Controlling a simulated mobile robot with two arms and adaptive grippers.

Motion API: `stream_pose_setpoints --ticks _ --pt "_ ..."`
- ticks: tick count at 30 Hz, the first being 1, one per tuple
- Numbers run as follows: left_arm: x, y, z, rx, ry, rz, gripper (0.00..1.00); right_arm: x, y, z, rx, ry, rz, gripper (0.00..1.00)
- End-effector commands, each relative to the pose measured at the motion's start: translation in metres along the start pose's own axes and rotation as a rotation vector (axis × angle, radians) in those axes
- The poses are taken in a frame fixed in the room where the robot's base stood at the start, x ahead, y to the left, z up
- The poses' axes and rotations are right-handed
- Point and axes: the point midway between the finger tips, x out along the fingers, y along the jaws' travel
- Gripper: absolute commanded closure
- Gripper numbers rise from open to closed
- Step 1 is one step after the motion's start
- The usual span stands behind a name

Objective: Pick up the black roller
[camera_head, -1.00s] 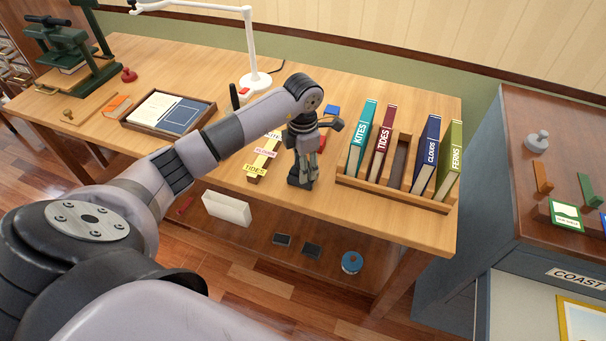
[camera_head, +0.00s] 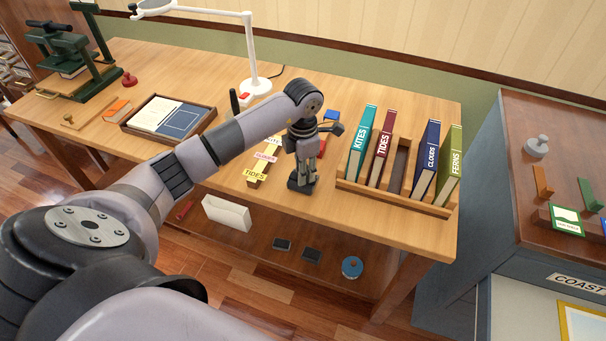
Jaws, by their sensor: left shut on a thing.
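My left gripper (camera_head: 305,172) points down over the front middle of the wooden table, left of the book rack. It is shut on the black roller (camera_head: 300,187), a small dark piece at its fingertips. The fingers partly hide the roller. It is at or very near the tabletop, and I cannot tell whether it touches. My right gripper is not in view.
A wooden rack (camera_head: 400,196) with upright books stands just right of the gripper. Yellow label pieces (camera_head: 254,174) lie to its left. A white lamp (camera_head: 254,85), a tray (camera_head: 128,125) and a green press stand farther left. A dark-topped cabinet (camera_head: 520,190) is at right.

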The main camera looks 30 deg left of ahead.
Motion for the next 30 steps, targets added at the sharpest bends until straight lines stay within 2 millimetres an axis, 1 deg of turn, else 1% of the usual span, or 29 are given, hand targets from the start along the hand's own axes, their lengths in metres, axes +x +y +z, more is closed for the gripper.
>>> stream_pose_setpoints --ticks 5,8,11,13,19,21,24,27,30 --pt "-0.01 0.001 0.001 0.0 -0.004 0.003 1.0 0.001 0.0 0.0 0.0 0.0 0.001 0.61" --pt "-0.023 0.002 0.001 0.0 -0.005 0.004 1.0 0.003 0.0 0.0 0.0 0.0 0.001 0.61" --pt "-0.042 0.002 0.002 0.001 -0.007 0.005 1.0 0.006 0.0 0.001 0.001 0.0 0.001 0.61" --pt "-0.06 0.002 0.001 0.001 -0.007 0.007 1.0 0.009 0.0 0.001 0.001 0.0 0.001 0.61" --pt "-0.122 0.001 0.001 0.001 -0.008 0.007 1.0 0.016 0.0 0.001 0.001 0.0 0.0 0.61" --pt "-0.144 0.002 0.001 -0.001 -0.006 0.007 1.0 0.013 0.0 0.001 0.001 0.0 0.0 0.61" --pt "-0.168 0.002 0.0 -0.001 -0.005 0.007 1.0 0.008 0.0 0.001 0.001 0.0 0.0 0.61" --pt "-0.183 0.001 0.0 0.0 -0.003 0.004 1.0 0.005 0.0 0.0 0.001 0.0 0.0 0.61" --pt "-0.193 0.001 0.0 -0.001 -0.002 0.002 1.0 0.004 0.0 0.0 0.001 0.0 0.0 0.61"
